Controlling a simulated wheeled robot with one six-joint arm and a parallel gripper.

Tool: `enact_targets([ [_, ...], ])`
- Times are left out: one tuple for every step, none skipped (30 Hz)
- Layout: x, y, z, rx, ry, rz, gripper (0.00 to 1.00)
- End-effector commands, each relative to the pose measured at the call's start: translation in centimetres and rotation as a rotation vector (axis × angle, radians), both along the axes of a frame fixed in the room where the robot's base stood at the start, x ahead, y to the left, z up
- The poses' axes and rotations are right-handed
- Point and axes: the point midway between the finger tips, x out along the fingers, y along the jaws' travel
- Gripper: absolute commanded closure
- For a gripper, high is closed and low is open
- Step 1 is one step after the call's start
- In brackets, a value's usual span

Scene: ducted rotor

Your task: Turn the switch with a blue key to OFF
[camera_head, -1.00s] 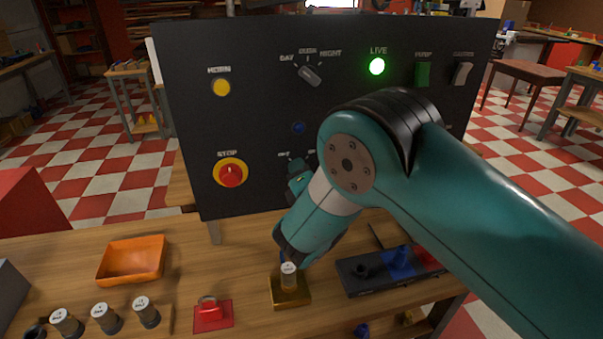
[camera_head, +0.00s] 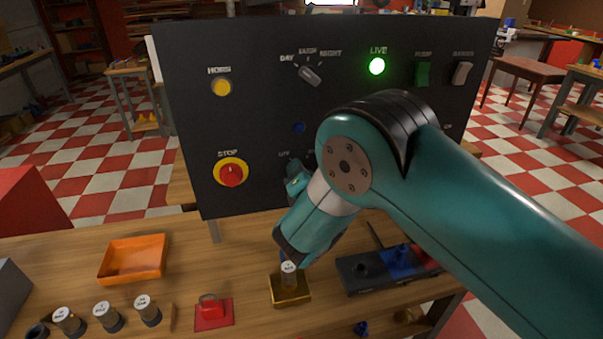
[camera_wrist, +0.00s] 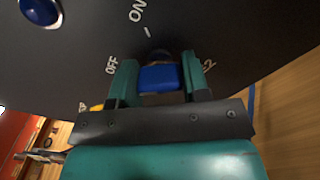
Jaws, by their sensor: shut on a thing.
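The blue key (camera_wrist: 160,78) sits at its switch on the dark panel, between the two fingers of my gripper (camera_wrist: 157,80), which is shut on it. The switch's printed labels show around it in the wrist view: OFF to the left, ON above, and a partly hidden mark to the right. The fingers and the key's body cover most of the switch, so I cannot tell exactly which mark it points at. In the head view my gripper (camera_head: 297,184) is against the lower middle of the panel (camera_head: 255,120), and my arm hides the key.
A green LIVE lamp (camera_head: 377,66) is lit. A yellow HORN button (camera_head: 221,87), red STOP button (camera_head: 232,174) and day/night selector (camera_head: 311,76) are nearby. A blue button (camera_wrist: 40,10) is close to my gripper. An orange tray (camera_head: 132,258) and red padlock (camera_head: 212,310) lie on the bench.

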Motion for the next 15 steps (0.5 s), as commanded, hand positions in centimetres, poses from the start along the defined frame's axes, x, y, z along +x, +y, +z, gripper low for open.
enact_targets([
  [-0.09,0.06,-0.11,-0.003,0.001,0.002,0.81],
  [-0.09,0.06,-0.11,-0.002,0.001,0.002,0.51],
  [-0.08,0.06,-0.11,-0.002,0.001,0.002,0.41],
  [-0.08,0.05,-0.1,-0.002,0.001,0.002,0.34],
  [-0.07,0.05,-0.09,-0.002,0.001,0.002,0.32],
  [-0.06,0.04,-0.09,-0.002,0.001,0.002,0.32],
  [-0.05,0.03,-0.07,-0.001,0.001,0.002,0.32],
  [-0.05,0.03,-0.07,-0.001,0.001,0.002,0.32],
  [-0.04,0.02,-0.05,-0.001,0.0,0.001,0.32],
  [-0.04,0.02,-0.05,-0.001,0.0,0.001,0.32],
  [-0.04,0.02,-0.04,-0.001,0.0,0.001,0.32],
  [-0.05,0.01,-0.05,-0.001,0.0,0.001,0.32],
  [-0.11,0.0,-0.08,-0.001,0.0,0.001,0.32],
  [-0.21,-0.02,-0.12,-0.001,0.0,0.001,0.32],
  [-0.45,-0.05,-0.2,-0.001,0.001,0.002,0.32],
])
